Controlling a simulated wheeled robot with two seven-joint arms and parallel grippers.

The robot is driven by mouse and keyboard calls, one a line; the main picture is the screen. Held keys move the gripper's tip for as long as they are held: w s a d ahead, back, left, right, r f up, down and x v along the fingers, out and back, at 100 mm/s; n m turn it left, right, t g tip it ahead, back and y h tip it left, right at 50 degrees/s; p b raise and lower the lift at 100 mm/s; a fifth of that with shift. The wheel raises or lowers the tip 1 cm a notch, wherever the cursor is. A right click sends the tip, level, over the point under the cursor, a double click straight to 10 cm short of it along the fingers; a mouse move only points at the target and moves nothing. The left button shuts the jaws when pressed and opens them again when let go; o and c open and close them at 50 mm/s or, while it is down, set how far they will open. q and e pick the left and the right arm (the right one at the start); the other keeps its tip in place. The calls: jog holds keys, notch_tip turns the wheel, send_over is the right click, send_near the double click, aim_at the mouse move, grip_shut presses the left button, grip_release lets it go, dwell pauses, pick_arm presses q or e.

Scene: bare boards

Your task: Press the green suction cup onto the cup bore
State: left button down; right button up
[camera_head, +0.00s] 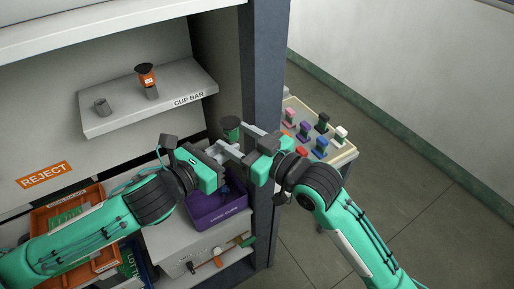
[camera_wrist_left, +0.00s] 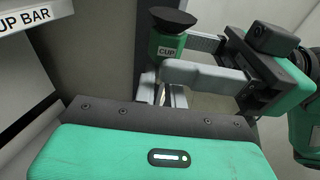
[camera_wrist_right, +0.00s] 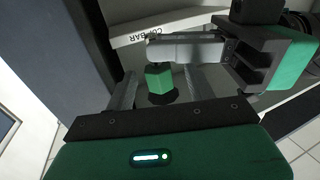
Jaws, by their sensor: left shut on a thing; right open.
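The green suction cup (camera_head: 231,123) is held upright in the air, its black lip on top. My left gripper (camera_head: 224,150) is shut on it; the label CUP shows on its green body (camera_wrist_left: 166,45) in the left wrist view. My right gripper (camera_head: 247,136) is open beside it; in the right wrist view the green body (camera_wrist_right: 159,78) appears between the two spread fingers (camera_wrist_right: 160,90), and contact cannot be told. The cup bar (camera_head: 185,97) is a grey ledge at the upper left.
A dark upright (camera_head: 264,70) stands close behind the grippers. A purple bin (camera_head: 217,211) lies below them. An orange tray (camera_head: 60,217) and a REJECT label (camera_head: 44,174) are at left. A tray (camera_head: 345,153) of several coloured cups stands at right.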

aim_at(225, 130)
jog(key=shift+x, duration=2.2)
jog(key=c, duration=1)
pick_arm(q)
jog(key=c, duration=1.4)
grip_release()
pick_arm(e)
jog(key=shift+c, duration=0.3)
pick_arm(q)
jog(key=shift+f, duration=0.1)
